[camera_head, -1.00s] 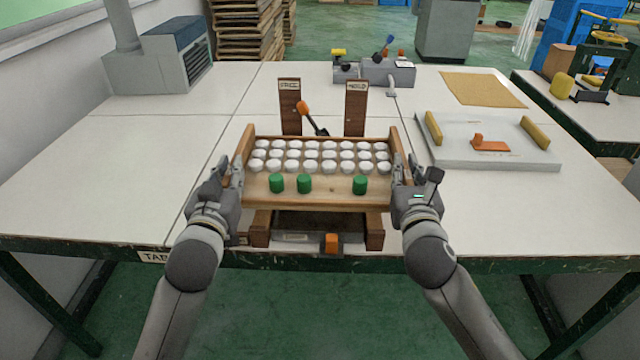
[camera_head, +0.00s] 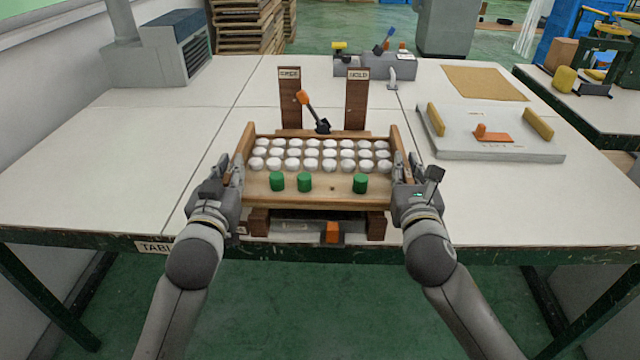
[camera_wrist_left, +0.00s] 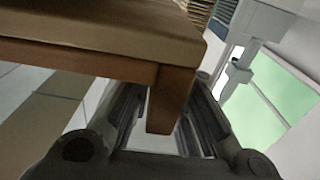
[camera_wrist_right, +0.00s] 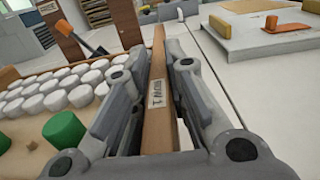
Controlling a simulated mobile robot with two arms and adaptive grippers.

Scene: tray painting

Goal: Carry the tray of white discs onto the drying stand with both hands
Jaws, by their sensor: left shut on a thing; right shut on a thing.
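A wooden tray (camera_head: 330,192) with rows of white discs (camera_head: 312,153) and several green cylinders (camera_head: 304,182) on its near part is at the middle of the head view. My left gripper (camera_head: 232,180) is shut on its left side. The left wrist view shows the wood between the fingers (camera_wrist_left: 165,115). My right gripper (camera_head: 400,178) is shut on the right wall, also seen in the right wrist view (camera_wrist_right: 158,100). The tray looks roughly level over a dark wooden rig (camera_head: 258,221); a gap cannot be judged. No stand is plainly labelled as the drying stand.
Behind the tray stand two labelled wooden posts (camera_head: 357,100) and an orange-tipped lever (camera_head: 310,104). A grey board (camera_head: 480,150) with yellow bars (camera_head: 537,124) and an orange block (camera_head: 492,137) lies to the right. A grey machine (camera_head: 165,60) is at back left. The left table top is clear.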

